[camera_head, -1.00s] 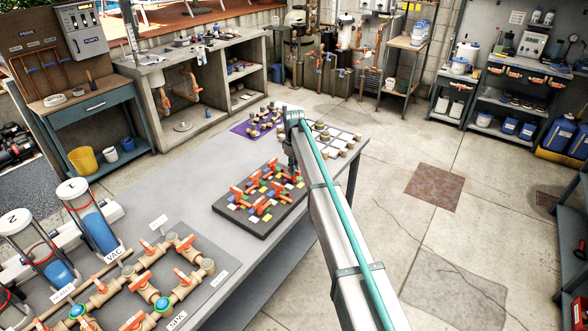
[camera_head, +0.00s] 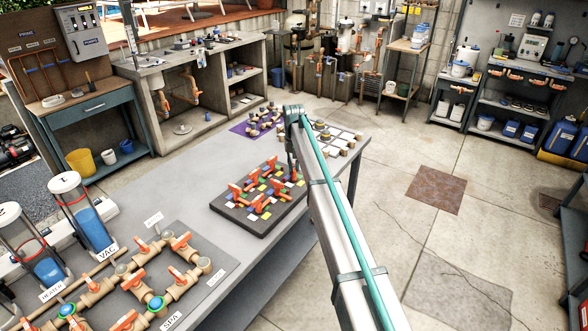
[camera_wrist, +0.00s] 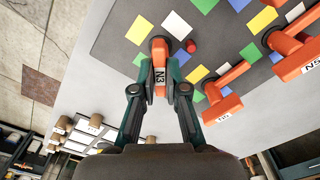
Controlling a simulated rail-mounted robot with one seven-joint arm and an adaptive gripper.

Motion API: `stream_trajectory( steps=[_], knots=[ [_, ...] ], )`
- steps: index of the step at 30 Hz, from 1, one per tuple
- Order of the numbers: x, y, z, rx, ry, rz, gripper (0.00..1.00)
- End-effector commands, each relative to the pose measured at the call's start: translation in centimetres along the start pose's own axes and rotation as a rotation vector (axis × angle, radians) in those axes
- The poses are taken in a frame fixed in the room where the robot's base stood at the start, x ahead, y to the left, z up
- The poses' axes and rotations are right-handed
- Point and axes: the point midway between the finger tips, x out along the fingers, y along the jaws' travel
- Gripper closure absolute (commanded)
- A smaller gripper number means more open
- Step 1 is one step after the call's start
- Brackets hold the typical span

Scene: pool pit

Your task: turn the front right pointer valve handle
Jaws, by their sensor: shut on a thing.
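The dark board (camera_head: 240,222) with coloured squares and several orange pointer handles (camera_head: 236,192) lies on the grey table, just left of my arm. In the wrist view the two fingers of my gripper (camera_wrist: 160,85) are closed around an orange handle labelled N3 (camera_wrist: 159,47). In the head view my arm hides the fingertips and most of the gripped handle.
A handle labelled N5 (camera_wrist: 300,62) is further right. Past the board are a tray of pale blocks (camera_head: 340,139) and a purple mat (camera_head: 242,130) with fittings. Orange-handled piping (camera_head: 150,275) stands at the front left.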

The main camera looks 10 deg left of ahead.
Motion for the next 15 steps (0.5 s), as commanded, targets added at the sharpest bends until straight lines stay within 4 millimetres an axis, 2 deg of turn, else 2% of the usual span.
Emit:
stream_trajectory(
  steps=[15],
  knots=[
    [0.03,-0.02,-0.12,0.489,0.003,-0.001,1.00]
  ],
)
